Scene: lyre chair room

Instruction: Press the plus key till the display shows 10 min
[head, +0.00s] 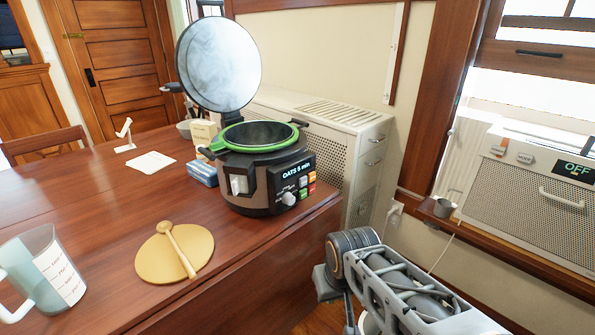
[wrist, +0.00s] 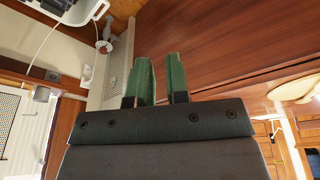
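The multicooker (head: 265,180) stands near the right edge of the wooden table, its round lid (head: 218,65) swung up open. Its front display (head: 297,170) reads "OATS" and a single digit with "min"; the digit looks like 5 or 8. Small coloured keys (head: 307,184) sit below the display on the right; I cannot read which one is plus. My gripper (wrist: 162,82) shows in the wrist view with its two green fingers a little apart and nothing between them. It is out of sight in the head view and apart from the cooker.
A tan round board (head: 165,262) with a wooden spoon (head: 177,250) and a measuring jug (head: 45,272) are on the table. A blue box (head: 202,172) is left of the cooker. A perforated cabinet (head: 335,130) stands behind. A heater panel reading "OFF" (head: 573,168) is at right.

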